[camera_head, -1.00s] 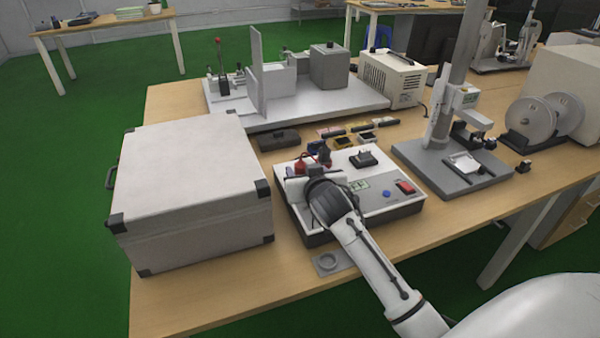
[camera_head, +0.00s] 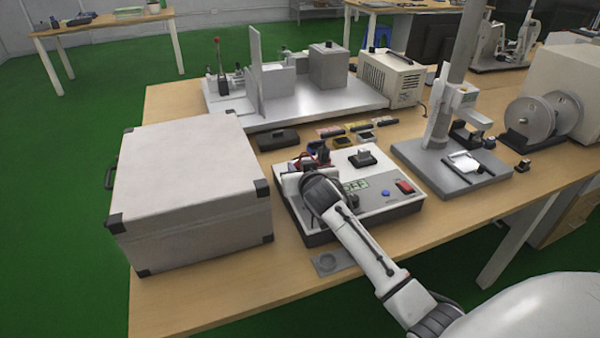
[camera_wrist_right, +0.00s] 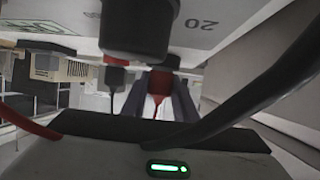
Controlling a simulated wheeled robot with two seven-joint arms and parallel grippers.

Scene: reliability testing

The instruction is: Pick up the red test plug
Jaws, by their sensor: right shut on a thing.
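My right gripper (camera_head: 294,172) reaches over the back left corner of a white-topped test box (camera_head: 378,202) with a dark base. In the right wrist view its two dark fingers (camera_wrist_right: 160,104) are shut on the red test plug (camera_wrist_right: 158,82), with red showing between them. Large dark cylindrical parts hang close by and hide some of the plug. In the head view red leads (camera_head: 308,161) show just behind the gripper, and the wrist hides most of that corner. My left gripper is in neither view.
A large grey case (camera_head: 190,180) stands close on the left. A press stand (camera_head: 450,170) is on the right, and a metal fixture plate (camera_head: 300,108) lies behind. A black block (camera_head: 278,139) and small pads lie between. The front table strip is mostly clear.

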